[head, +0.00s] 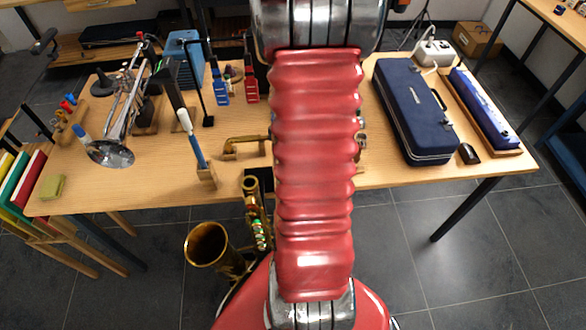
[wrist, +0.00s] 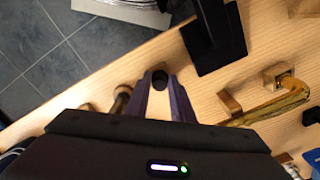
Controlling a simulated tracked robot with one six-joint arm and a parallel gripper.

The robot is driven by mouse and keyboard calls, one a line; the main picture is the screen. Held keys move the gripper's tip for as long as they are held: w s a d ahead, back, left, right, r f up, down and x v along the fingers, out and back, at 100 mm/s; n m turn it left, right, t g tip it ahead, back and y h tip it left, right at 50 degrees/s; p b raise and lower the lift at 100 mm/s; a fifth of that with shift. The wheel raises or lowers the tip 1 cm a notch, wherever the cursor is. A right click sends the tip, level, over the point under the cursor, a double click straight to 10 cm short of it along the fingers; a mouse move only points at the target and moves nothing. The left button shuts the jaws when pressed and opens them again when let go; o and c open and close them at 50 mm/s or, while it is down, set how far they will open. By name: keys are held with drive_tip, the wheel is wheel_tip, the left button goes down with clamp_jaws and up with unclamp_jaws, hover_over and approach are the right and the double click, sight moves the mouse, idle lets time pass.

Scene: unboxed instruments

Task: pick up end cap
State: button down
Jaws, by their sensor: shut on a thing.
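The end cap (wrist: 159,76) looks like a small dark round piece in the wrist view. It sits between the tips of my gripper (wrist: 162,88), whose two dark purple fingers are shut on it. The wooden table top lies below; I cannot tell whether the cap touches it. In the head view my red arm covers the gripper and the cap.
A black stand (wrist: 218,50) and a curved brass tube (wrist: 268,110) are right of the gripper.

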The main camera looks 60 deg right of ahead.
wheel_tip(320, 180, up, 10)
idle(0.6)
idle(0.6)
